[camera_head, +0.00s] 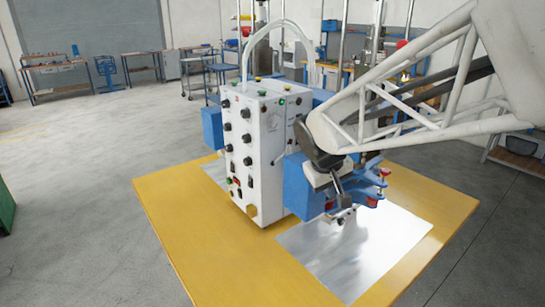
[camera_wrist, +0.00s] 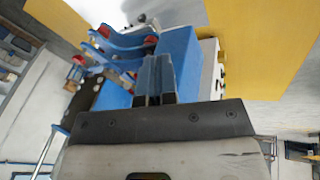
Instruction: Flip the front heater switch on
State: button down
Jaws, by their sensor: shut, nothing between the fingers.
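The white control box (camera_head: 268,150) stands on the yellow table, its panel of black knobs facing left and front. Small red and dark switches (camera_head: 237,187) sit low on that panel. Their labels and positions are too small to read, so I cannot tell which is the front heater switch. My gripper (camera_head: 345,216) is to the right of the box, beside the blue machine part and apart from the panel. In the wrist view my gripper (camera_wrist: 155,62) is shut and empty, with its fingers over the blue part (camera_wrist: 180,50). The box's edge and knobs (camera_wrist: 221,72) show to the right there.
The yellow table (camera_head: 190,245) carries a bright metal sheet (camera_head: 320,255) under my gripper. Blue brackets with red knobs (camera_head: 375,185) jut out at the right of the box. Pale hoses rise from the box's top. The table area in front of the panel is clear.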

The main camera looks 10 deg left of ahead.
jog(key=w+a+f+n+t, duration=0.1)
jog(key=w+a+f+n, duration=0.2)
jog(key=w+a, duration=1)
jog(key=n+t, duration=0.3)
jog(key=n, duration=0.4)
send_near(232, 167)
jog(key=s+a+f, duration=0.2)
jog(key=a+f, duration=0.5)
jog(key=a, duration=0.1)
jog(key=shift+a+f+h, duration=0.25)
jog(key=shift+a+h, duration=0.05)
jog(key=shift+h, duration=0.1)
jog(key=shift+d, duration=0.15)
jog(key=w+d+f, duration=0.1)
jog(key=w+d, duration=0.5)
